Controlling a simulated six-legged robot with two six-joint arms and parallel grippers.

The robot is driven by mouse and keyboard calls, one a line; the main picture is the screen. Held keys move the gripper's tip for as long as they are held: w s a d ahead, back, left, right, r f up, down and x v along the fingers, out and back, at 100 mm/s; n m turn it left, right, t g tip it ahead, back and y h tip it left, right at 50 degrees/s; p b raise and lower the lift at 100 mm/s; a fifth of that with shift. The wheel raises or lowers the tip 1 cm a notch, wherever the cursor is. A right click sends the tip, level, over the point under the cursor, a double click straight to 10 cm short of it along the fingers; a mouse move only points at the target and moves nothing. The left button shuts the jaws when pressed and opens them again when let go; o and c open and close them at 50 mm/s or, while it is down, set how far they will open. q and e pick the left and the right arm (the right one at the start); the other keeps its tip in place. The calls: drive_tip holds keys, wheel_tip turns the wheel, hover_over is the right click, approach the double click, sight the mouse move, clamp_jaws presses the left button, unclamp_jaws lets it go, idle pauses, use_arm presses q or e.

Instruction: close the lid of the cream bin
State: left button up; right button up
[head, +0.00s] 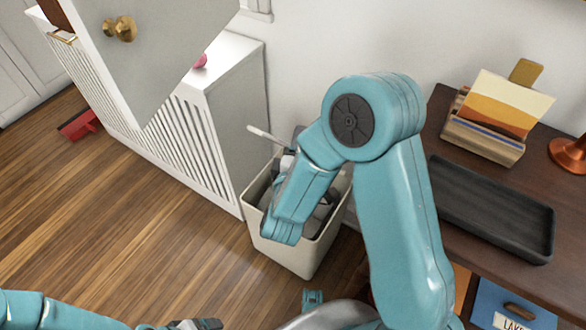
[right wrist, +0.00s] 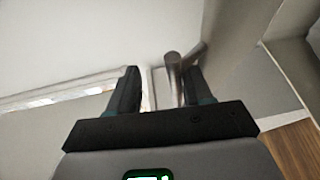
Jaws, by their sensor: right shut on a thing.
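The cream bin (head: 285,252) stands on the wood floor against the wall, its top open toward me. My right arm reaches over it, and the forearm hides part of its rim and inside. A pale rod (head: 265,134) sticks out above the bin's back left; I cannot tell whether it belongs to the lid. I cannot make out the lid clearly. In the right wrist view my right gripper (right wrist: 160,90) has a grey bar (right wrist: 173,66) with a round end between its fingers. My left gripper (head: 195,324) is at the bottom edge, partly cut off, away from the bin.
A white slatted radiator cover (head: 240,105) stands left of the bin, with a pink object (head: 200,62) on top. A grey door (head: 160,45) hangs in front of it. A dark wood desk (head: 440,125) with a black tray (head: 490,207) is at right. The floor at left is mostly clear.

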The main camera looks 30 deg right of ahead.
drive_tip(key=p+v, duration=0.6)
drive_tip(key=v, duration=0.8)
drive_tip(key=shift+p, duration=0.3)
drive_tip(key=shift+s+r, duration=0.1)
